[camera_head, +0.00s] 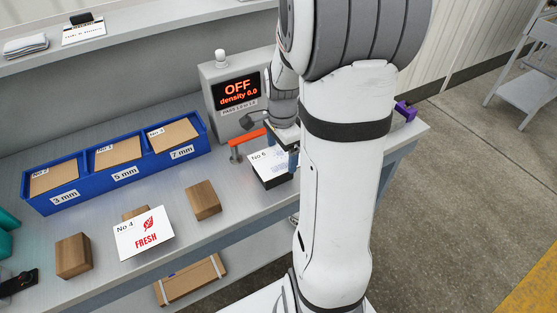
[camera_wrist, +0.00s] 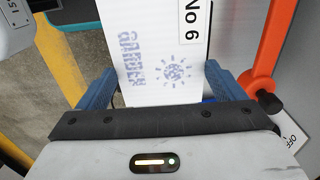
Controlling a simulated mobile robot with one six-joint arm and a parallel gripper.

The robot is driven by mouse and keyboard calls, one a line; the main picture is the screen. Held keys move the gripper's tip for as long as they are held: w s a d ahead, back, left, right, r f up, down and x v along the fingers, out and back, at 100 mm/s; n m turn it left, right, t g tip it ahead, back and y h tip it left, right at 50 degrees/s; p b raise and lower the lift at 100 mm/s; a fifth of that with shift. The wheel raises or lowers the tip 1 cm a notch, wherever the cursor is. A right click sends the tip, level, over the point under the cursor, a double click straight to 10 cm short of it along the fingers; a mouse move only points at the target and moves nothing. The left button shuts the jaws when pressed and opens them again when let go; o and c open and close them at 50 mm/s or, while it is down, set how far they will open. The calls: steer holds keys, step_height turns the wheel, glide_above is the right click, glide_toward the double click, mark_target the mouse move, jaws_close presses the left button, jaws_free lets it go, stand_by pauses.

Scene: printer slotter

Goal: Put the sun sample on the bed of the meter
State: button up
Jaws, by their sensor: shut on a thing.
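The sun sample (camera_wrist: 168,45) is a white sheet marked No 6, with a blue sun and blue lettering. It lies between the blue fingers of my gripper (camera_wrist: 160,82) in the wrist view, which is shut on it. In the head view the sample (camera_head: 264,164) is in front of the meter (camera_head: 225,88), over a dark block. I cannot tell whether it touches the bed, which is hidden. My gripper (camera_head: 287,157) is partly hidden by my arm.
An orange lever (camera_head: 247,136) stands beside the sample; it also shows in the wrist view (camera_wrist: 262,55). A blue three-bay tray (camera_head: 125,178) labelled 3, 5 and 7 mm holds cardboard pieces.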

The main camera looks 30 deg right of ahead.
mark_target(282, 158)
steer(key=shift+s+f, duration=0.1)
steer(key=shift+f, duration=1.95)
steer(key=shift+f, duration=0.1)
steer(key=o, duration=0.7)
step_height(282, 158, up, 12)
steer(key=s+a+r+n+t, duration=0.1)
steer(key=s+a+n, duration=0.3)
steer(key=n, duration=0.2)
steer(key=s+a+r+n+t, duration=0.1)
steer(key=s+a+n, duration=0.3)
steer(key=n, duration=0.2)
steer(key=s+a+r+n+t, duration=0.1)
steer(key=s+a+n, duration=0.3)
steer(key=n, duration=0.1)
steer(key=shift+s+a+r+n, duration=0.15)
steer(key=shift+r+n, duration=0.15)
steer(key=shift+n, duration=0.1)
